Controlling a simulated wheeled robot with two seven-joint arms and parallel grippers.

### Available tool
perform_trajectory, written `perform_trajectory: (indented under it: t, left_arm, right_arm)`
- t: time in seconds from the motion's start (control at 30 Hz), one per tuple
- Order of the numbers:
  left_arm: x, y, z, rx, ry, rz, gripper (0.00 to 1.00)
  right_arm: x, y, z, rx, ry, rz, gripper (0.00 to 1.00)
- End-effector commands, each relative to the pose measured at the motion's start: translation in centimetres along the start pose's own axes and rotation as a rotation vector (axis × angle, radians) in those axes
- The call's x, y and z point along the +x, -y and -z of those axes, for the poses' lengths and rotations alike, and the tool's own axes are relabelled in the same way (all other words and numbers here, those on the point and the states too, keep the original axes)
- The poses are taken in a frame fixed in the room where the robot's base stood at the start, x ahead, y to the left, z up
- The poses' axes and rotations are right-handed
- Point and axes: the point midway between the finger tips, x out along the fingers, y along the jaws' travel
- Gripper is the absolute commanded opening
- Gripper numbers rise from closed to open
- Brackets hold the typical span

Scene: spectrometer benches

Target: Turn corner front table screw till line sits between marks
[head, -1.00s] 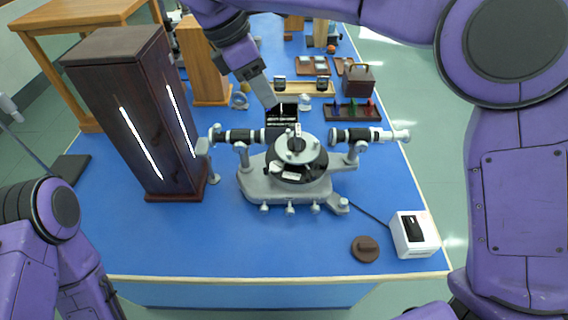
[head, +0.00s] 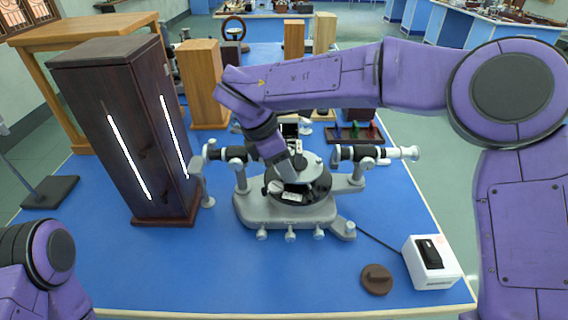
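The grey spectrometer (head: 285,208) stands in the middle of the blue bench. Its round black-and-silver table (head: 318,172) sits at the centre, between the collimator (head: 228,153) on the left and the telescope (head: 375,153) on the right. My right gripper (head: 288,168) points down over this table, its tip close to the table's near-left part. It hides much of the table top and any screw beneath it; contact and finger opening cannot be told. The line and marks are not discernible. Only a link of my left arm shows at lower left; its gripper is out of view.
A tall dark lamp housing (head: 125,140) with bright slits stands left of the spectrometer. A white box with a black switch (head: 432,262) and a brown round cap (head: 376,279) lie front right. The bench's front middle is clear. Wooden blocks (head: 203,85) stand behind.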

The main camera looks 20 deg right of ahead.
Motion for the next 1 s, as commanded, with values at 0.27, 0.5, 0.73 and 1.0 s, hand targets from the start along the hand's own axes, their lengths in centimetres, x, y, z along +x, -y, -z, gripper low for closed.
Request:
perform_trajectory:
  t: [0.27, 0.5, 0.73, 1.0]
  left_arm:
    - [0.0, 0.0, 0.0, 0.000, 0.000, 0.000, 0.50]
    - [0.0, 0.0, 0.0, 0.000, 0.000, 0.000, 0.50]
    - [0.5, 0.0, -0.2, 0.000, 0.000, 0.000, 0.50]
    - [1.9, -0.2, -0.8, 0.000, 0.000, 0.000, 0.50]
  right_arm:
    - [0.0, 0.0, 0.0, 0.000, 0.000, 0.000, 0.17]
    - [0.0, 0.0, 0.0, -0.001, 0.000, -0.001, 0.00]
    - [0.1, 0.0, 0.0, -0.041, -0.001, -0.019, 0.00]
    - [0.3, 0.2, 0.1, -0.200, -0.001, -0.086, 0.00]
